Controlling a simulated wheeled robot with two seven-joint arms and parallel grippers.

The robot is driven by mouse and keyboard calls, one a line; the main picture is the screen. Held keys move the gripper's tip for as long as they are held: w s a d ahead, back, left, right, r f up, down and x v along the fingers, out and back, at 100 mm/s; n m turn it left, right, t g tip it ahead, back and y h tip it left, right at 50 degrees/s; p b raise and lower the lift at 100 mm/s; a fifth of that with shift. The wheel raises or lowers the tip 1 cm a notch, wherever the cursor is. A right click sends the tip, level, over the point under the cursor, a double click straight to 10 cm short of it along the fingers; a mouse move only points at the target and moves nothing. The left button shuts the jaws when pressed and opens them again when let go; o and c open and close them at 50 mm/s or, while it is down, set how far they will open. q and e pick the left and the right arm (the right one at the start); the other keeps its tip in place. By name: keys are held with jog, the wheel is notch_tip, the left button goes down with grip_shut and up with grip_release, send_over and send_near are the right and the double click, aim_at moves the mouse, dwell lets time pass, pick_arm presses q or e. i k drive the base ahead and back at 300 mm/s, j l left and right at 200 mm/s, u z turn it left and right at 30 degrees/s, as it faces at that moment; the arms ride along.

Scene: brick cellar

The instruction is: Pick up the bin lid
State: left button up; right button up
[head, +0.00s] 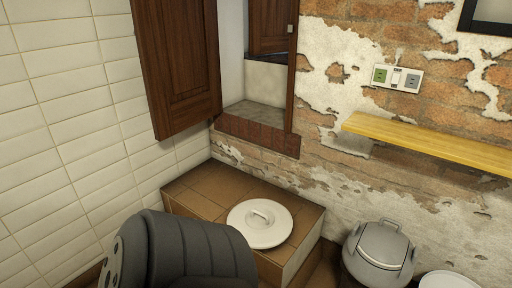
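A round white lid (260,226) with a raised handle on top lies flat on a brown tiled ledge (205,183) in the lower middle of the head view. Nothing is touching the handle. A grey bin (379,251) with a closed top and its own handle stands on the right, apart from the ledge. A white round thing (447,281) is cut off by the bottom edge at right; I cannot tell what it is. Neither of my grippers is in view.
A dark grey ribbed shape at bottom left hides the ledge's front left part. A yellow wooden shelf (430,143) juts from the brick wall above the grey bin. A brown wooden shutter (178,65) hangs open beside the window recess. White tiles cover the left wall.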

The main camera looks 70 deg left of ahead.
aim_at(265, 223)
jog(key=j+u, duration=0.15)
jog(key=u, duration=1.85)
